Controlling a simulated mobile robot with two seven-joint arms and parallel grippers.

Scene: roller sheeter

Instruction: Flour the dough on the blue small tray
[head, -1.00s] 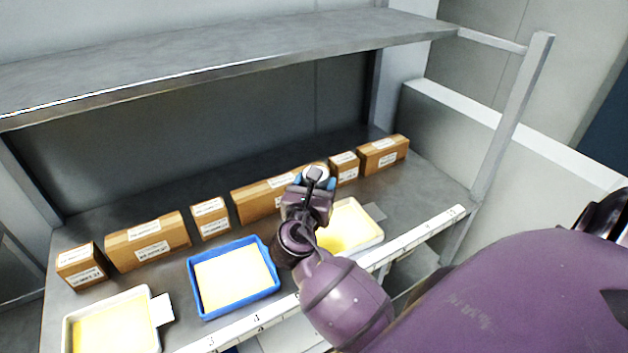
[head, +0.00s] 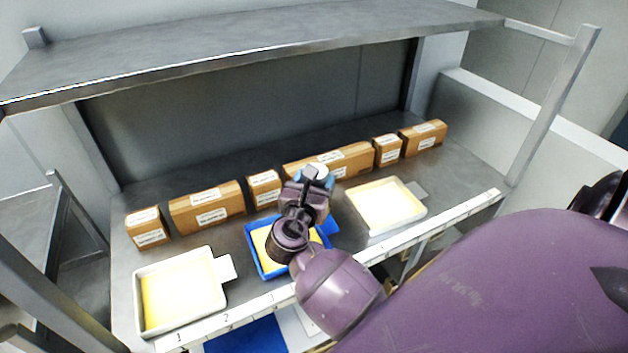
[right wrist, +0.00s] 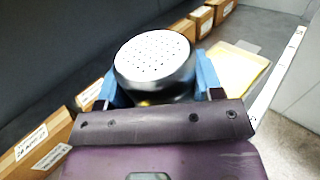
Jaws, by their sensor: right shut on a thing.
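The blue small tray (head: 252,262) holds a flat yellow slab of dough (head: 262,240). It lies on the metal table between two white trays, and my right arm hides much of it. My right gripper (head: 314,180) is shut on a shaker (head: 315,172) with a pale top, above the back right part of the blue tray. In the right wrist view the shaker (right wrist: 153,62) shows a round, white, perforated top between the two blue fingers (right wrist: 158,92). My left gripper is out of view.
A white tray (head: 222,292) with dough lies left, another (head: 425,211) with paler dough right. Brown boxes (head: 207,207) line the back. A metal shelf (head: 250,50) hangs above. A numbered strip (head: 400,247) marks the front edge.

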